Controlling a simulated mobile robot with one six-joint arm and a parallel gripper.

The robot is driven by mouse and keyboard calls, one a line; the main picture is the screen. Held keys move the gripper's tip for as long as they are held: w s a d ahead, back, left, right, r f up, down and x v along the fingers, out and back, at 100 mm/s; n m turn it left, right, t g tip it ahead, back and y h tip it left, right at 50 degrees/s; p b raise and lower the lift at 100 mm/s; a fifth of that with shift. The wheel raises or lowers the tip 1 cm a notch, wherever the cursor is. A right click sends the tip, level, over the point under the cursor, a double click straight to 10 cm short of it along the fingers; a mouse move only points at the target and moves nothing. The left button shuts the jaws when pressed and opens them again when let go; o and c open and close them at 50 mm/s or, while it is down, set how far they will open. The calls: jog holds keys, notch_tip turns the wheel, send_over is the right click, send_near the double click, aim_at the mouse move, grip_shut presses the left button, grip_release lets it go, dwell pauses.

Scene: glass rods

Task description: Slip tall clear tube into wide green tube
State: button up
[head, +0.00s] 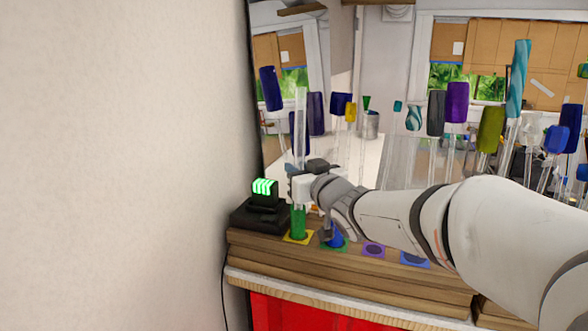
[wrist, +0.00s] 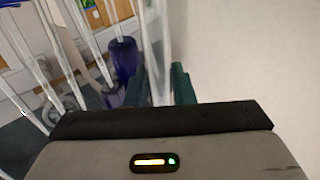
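The tall clear tube (head: 300,125) stands upright in the head view, rising above my gripper (head: 297,187). In the wrist view, my gripper (wrist: 162,85) has its two dark teal fingers close on either side of the clear tube (wrist: 160,40), shut on it. The wide green tube (head: 299,222) stands upright on a yellow square mat, directly below my gripper and in line with the clear tube. The clear tube's lower end is hidden behind my gripper, so I cannot tell whether it is inside the green tube's mouth.
A short blue tube (head: 333,237) stands on a green mat just right of the green tube. A black device with a lit green display (head: 264,187) is close on the left, near the wall. Several coloured glass pieces on clear rods stand behind. A purple mat (head: 374,250) lies further right.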

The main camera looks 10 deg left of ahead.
jog(key=o, duration=0.5)
jog(key=b+v, duration=0.1)
jog(key=v, duration=0.6)
jog(key=s+d+f+m+g+h, duration=0.25)
jog(key=d+f+h, duration=0.3)
jog(key=d, duration=0.35)
jog(key=s+d+f+m+g+h, duration=0.1)
jog(key=s+d+f+m+h, duration=0.25)
jog(key=d+f, duration=0.45)
jog(key=s+d+f+g+h, duration=0.1)
jog(key=s+f+g, duration=0.3)
jog(key=s, duration=0.4)
jog(key=s+d+f+m+g, duration=0.1)
jog(key=s+d+f+g, duration=0.3)
jog(key=s, duration=0.4)
jog(key=shift+s+d+f+h, duration=0.3)
jog(key=shift+s+d+h, duration=0.05)
jog(key=shift+s+h, duration=0.05)
